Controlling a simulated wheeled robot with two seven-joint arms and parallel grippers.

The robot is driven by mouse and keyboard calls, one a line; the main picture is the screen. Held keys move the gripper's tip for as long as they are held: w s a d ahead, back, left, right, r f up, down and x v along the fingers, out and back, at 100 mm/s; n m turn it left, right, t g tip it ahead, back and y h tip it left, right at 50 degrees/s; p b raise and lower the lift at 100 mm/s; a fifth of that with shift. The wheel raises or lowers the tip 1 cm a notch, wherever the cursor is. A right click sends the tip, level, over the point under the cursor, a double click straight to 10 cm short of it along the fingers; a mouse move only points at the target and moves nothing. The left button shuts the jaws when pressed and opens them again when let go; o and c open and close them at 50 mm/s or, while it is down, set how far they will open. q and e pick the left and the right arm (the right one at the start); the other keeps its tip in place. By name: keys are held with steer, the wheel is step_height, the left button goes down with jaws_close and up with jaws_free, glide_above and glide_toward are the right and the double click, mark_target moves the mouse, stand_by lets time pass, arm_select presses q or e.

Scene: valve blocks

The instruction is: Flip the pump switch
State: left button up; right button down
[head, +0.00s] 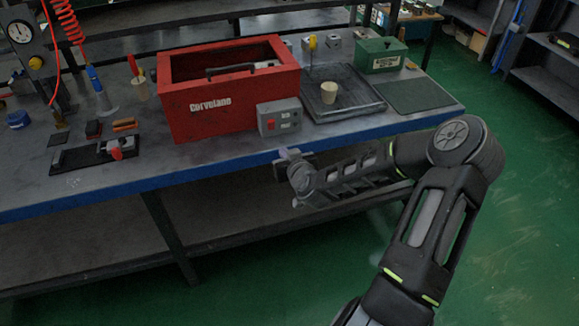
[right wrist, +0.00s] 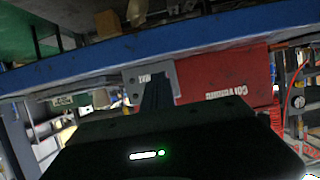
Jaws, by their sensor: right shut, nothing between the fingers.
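The pump switch appears to be the small grey box (head: 280,117) with a red button and small labels, at the bench's front edge beside the red toolbox. A grey plate with holes and a label, probably the same box (right wrist: 132,88), shows upside down in the right wrist view. My right gripper (head: 286,153) is shut and empty, below and in front of the box near the blue bench edge. Its dark fingers (right wrist: 157,92) cover part of the grey plate in the right wrist view, and I cannot tell contact there. My left gripper is not in view.
The red toolbox (head: 228,112) stands left of the grey box. A black tray (head: 360,103) with a beige cup (head: 329,93) is at right, before a green box (head: 381,55). The blue bench edge (head: 215,163) runs just behind my gripper. The green floor at right is clear.

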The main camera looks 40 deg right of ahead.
steer(key=s, duration=0.2)
steer(key=s+a, duration=0.1)
steer(key=s, duration=0.1)
steer(key=shift+a, duration=0.15)
stand_by(0.4)
steer(key=s+a+f+m+g+y, duration=0.25)
steer(key=s+a+f, duration=0.25)
steer(key=a+f, duration=0.4)
steer(key=s+a+f+m+g+y, duration=0.1)
steer(key=s+a+f+g+y, duration=0.4)
steer(key=a+f, duration=0.4)
steer(key=s+a+f+n+g, duration=0.2)
steer(key=s+a, duration=0.6)
steer(key=s+a+f+n+g, duration=0.3)
steer(key=s+a, duration=0.5)
steer(key=a, duration=0.1)
steer(key=shift+s+y, duration=0.25)
steer(key=shift+y, duration=0.2)
steer(key=shift+d, duration=0.2)
